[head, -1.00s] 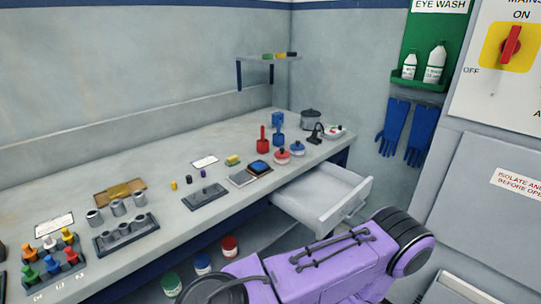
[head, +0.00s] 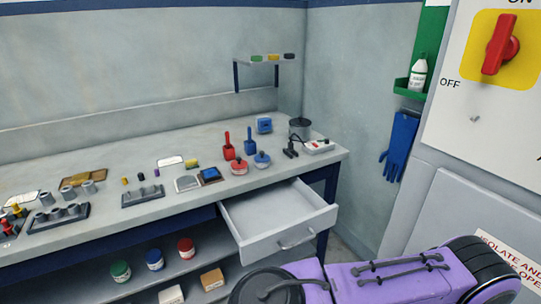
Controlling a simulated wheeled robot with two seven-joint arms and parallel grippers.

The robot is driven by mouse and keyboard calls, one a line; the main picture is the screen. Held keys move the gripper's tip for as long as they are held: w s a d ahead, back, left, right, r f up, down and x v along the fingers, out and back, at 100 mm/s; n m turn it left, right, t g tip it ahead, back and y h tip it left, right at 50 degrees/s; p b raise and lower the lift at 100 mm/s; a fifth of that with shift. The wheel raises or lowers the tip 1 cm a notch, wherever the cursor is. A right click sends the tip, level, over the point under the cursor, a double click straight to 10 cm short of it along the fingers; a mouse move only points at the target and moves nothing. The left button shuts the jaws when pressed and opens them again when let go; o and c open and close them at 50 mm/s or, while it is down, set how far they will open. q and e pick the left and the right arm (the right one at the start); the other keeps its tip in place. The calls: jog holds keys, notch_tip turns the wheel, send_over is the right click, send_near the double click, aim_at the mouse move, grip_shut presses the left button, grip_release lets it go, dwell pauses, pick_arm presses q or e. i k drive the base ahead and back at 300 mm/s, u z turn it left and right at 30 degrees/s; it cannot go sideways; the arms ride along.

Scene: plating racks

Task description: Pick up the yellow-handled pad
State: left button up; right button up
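A small yellow-topped block (head: 191,164) lies on the bench behind a flat grey plate and a blue-topped pad; it may be the yellow-handled pad, but it is too small to tell. A yellow piece (head: 273,57) also sits on the wall shelf between a green piece (head: 257,58) and a dark piece (head: 289,56). Neither of my grippers is in view. Only purple links of my own arm show at the lower right, well in front of the bench.
An open, empty drawer (head: 262,222) juts out from the bench (head: 120,206). Jars and boxes fill the lower shelf (head: 222,264).

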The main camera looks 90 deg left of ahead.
aim_at(191, 164)
jog(key=i, duration=0.15)
jog(key=u, duration=1.35)
